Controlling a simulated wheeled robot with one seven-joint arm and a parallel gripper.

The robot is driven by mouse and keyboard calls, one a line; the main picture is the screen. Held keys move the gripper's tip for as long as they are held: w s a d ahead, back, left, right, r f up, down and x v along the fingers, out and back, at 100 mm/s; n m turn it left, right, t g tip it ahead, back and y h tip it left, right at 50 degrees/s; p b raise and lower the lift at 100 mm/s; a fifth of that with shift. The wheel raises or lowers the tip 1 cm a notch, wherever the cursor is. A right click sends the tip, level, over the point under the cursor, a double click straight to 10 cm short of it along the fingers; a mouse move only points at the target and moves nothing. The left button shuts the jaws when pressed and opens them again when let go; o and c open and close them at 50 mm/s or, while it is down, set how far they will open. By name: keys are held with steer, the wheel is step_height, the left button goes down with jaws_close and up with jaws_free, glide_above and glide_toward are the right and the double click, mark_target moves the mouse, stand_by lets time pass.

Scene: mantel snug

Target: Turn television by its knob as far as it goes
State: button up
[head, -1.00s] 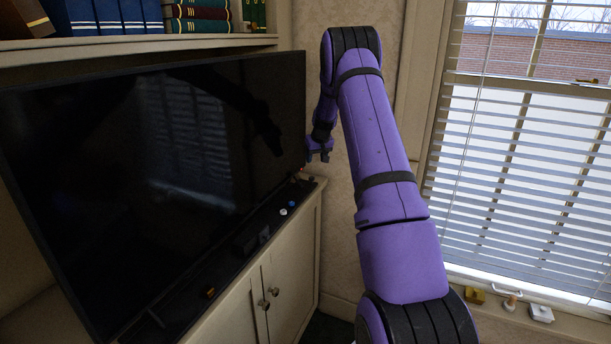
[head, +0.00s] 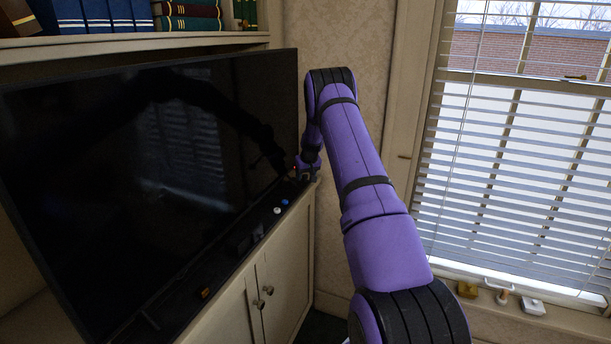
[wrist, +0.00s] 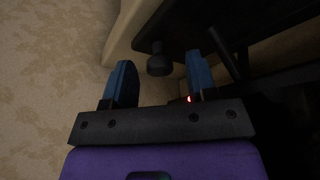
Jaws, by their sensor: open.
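The television (head: 150,170) is a large dark flat screen on the cabinet at the left of the head view. In the wrist view, a small dark round knob (wrist: 159,65) hangs below a dark edge. It sits between and just beyond the two blue fingertips of my gripper (wrist: 161,72), which is open. No contact between the fingers and the knob shows. In the head view, my gripper (head: 306,171) is at the television's right end, low by the cabinet's corner, and the knob cannot be made out there.
The cream cabinet (head: 285,270) below has two round door knobs. A bookshelf (head: 130,40) is above. A window with blinds (head: 520,170) stands at right, with small objects on its sill.

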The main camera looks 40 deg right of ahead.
steer(key=shift+c, duration=0.2)
jaws_close()
steer(key=s+d+m+h, duration=0.1)
steer(key=s+m, duration=0.1)
steer(key=s, duration=0.8)
steer(key=shift+m+g, duration=0.3)
steer(key=shift+m, duration=0.1)
steer(key=shift+s+f, duration=0.15)
steer(key=shift+o, duration=0.2)
jaws_free()
steer(key=shift+s, duration=0.1)
steer(key=shift+r, duration=0.2)
